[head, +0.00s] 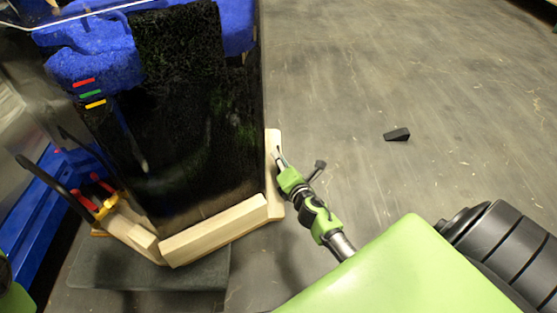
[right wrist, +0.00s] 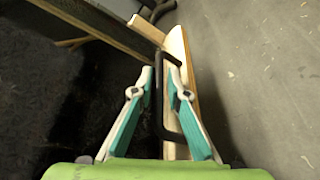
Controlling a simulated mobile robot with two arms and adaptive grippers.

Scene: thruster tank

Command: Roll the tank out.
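The tank (head: 180,150) is a big dark, glossy box with black and blue inside, filling the left of the head view. A pale wooden frame (head: 215,229) runs around its foot. In the right wrist view, a black bar handle (right wrist: 160,110) is fixed to the wooden side piece (right wrist: 178,50). My right gripper (head: 279,154) is at the tank's right corner. Its two fingers (right wrist: 160,75) are closed in on either side of the handle's bar. My left gripper is not in view.
A dark mat (head: 150,275) lies under the tank's near end. A black wedge (head: 397,134) lies on the open grey floor (head: 420,70) to the right. Red and yellow fittings (head: 100,203) and a blue structure (head: 35,225) are at the left.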

